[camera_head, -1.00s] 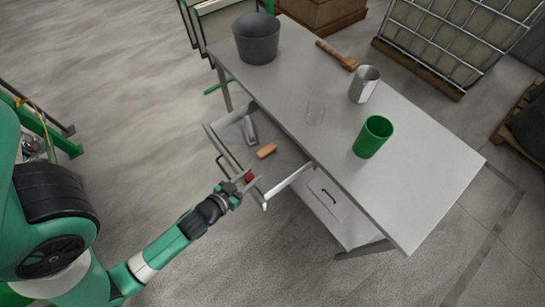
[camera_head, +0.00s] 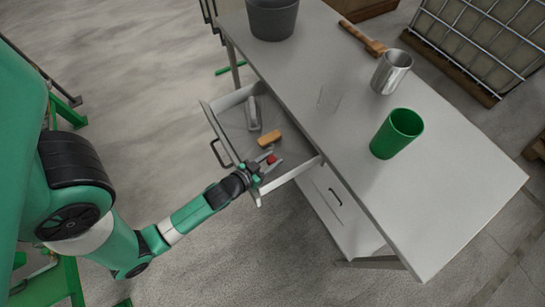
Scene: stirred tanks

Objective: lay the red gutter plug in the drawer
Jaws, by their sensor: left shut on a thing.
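The small red gutter plug (camera_head: 271,158) is between the fingertips of my left gripper (camera_head: 268,163). The gripper is shut on it, and its fingers partly hide it. The pulled-out drawer (camera_head: 234,122) is under the grey table's near side. The plug and fingers appear over the front right part of the drawer, past its front wall. I cannot tell how high the plug is above the drawer floor. My right gripper is not in view.
In the drawer lie an orange block (camera_head: 269,138) and a grey metal item (camera_head: 253,113).

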